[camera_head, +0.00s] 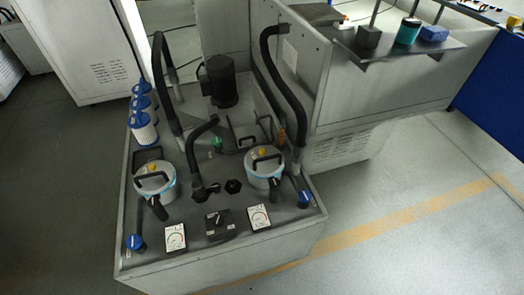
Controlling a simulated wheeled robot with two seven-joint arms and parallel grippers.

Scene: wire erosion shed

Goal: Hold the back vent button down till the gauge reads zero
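Two white-and-blue canisters with dark handles stand on the grey unit: a left canister (168,192) and a right canister (274,181). Each has a small yellow button on its lid, the left button (152,167) and the right button (263,152). The right one sits slightly higher in the picture; I cannot tell which is called the back one. A left gauge (175,238) and a right gauge (259,217) have white dials at the unit's front edge. Their readings are too small to tell. Neither of my grippers is in view, and nothing touches the buttons.
Black hoses (287,88) arch over the grey unit (190,268). A black motor (220,82) and blue-white cartridges (143,127) stand behind. A black switch box (220,223) sits between the gauges, with blue knobs (134,242) at the outer corners. The floor (400,230) at right is clear.

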